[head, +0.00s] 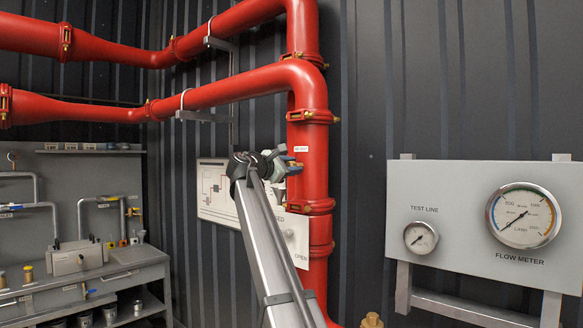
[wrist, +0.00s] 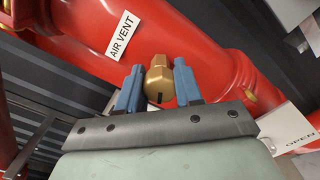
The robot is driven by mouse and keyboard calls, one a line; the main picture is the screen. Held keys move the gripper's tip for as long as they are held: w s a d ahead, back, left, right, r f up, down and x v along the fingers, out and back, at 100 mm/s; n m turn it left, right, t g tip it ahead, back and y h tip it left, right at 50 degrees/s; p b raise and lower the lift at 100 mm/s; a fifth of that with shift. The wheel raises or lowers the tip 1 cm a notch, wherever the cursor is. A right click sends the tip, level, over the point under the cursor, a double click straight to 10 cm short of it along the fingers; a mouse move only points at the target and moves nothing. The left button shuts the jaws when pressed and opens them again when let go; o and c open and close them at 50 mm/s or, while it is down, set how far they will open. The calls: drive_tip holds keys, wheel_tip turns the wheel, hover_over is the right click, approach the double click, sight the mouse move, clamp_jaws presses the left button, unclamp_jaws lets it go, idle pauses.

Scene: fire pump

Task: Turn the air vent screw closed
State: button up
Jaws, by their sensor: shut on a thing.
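The air vent screw (wrist: 159,80) is a brass piece with a dark slot, on the red pipe beside a white "AIR VENT" label (wrist: 122,36) in the wrist view. My gripper (wrist: 158,88) has its two blue fingers on either side of the screw, shut on it. In the head view my gripper (head: 287,166) is at the vertical red pipe (head: 313,185), just below the small white label (head: 301,149). The screw is hidden there behind my gripper.
A grey panel with a test line gauge (head: 421,237) and a flow meter (head: 523,215) stands to the right. A diagram board (head: 213,190) is behind my arm. A workbench (head: 112,272) with fittings is at the left.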

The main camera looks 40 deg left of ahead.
drive_tip(key=shift+m, duration=0.3)
drive_tip(key=m, duration=0.5)
drive_tip(key=shift+d, duration=0.15)
drive_tip(key=m, duration=0.6)
drive_tip(key=shift+f+m, duration=0.1)
drive_tip(key=shift+m, duration=0.3)
drive_tip(key=m, duration=0.6)
drive_tip(key=shift+f, duration=0.1)
drive_tip(key=m, duration=0.5)
drive_tip(key=shift+f, duration=0.1)
drive_tip(key=shift+m, duration=0.4)
drive_tip(key=o, duration=0.8)
drive_tip(key=shift+c, duration=0.2)
drive_tip(key=shift+o, duration=1.3)
